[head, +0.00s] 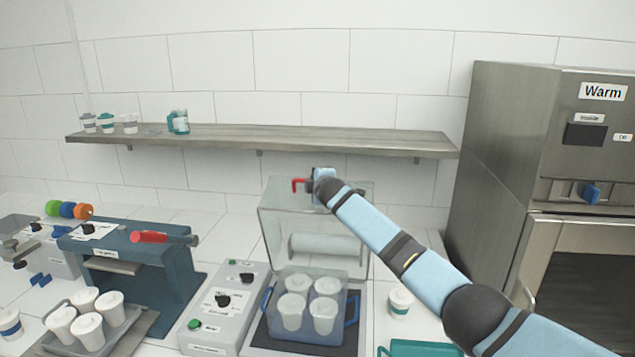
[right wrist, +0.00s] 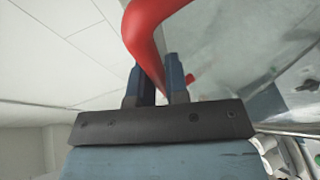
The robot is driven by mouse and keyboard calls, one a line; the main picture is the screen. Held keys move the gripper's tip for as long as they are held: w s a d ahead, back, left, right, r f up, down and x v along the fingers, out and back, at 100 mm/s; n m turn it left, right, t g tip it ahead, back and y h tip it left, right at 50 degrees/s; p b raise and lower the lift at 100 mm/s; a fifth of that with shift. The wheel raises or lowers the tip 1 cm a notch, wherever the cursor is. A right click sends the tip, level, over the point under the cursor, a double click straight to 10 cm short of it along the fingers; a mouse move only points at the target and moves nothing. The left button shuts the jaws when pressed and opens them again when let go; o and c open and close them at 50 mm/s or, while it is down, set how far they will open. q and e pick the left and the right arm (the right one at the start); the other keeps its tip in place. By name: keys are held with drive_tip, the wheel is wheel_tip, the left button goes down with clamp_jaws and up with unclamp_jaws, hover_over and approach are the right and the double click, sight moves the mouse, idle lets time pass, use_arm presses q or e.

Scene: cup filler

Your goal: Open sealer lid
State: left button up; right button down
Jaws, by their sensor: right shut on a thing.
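The sealer's clear lid (head: 270,235) stands raised at the back of the sealer, behind a clear tub (head: 338,283) with several white cups in it. The lid's red handle (head: 298,184) is at its top edge. My right gripper (head: 311,184) is at the top of the lid, shut on the handle. In the right wrist view, the red handle (right wrist: 147,30) runs between the two fingers of my right gripper (right wrist: 158,80), with the clear lid (right wrist: 235,50) beside it. My left gripper is in no view.
A grey control box (head: 222,303) stands left of the sealer. A blue machine with a red lever (head: 150,237) and a tray of cups (head: 118,332) are further left. A wooden shelf (head: 350,141) runs behind. A steel warming cabinet (head: 490,150) stands at right. A cup (head: 400,301) stands right of the tub.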

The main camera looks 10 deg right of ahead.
drive_tip(key=c, duration=1.1)
unclamp_jaws()
drive_tip(key=shift+c, duration=0.2)
drive_tip(key=shift+s, duration=0.6)
drive_tip(key=b+v, duration=0.2)
drive_tip(key=v, duration=1)
drive_tip(key=shift+s, duration=0.4)
drive_tip(key=shift+r, duration=0.1)
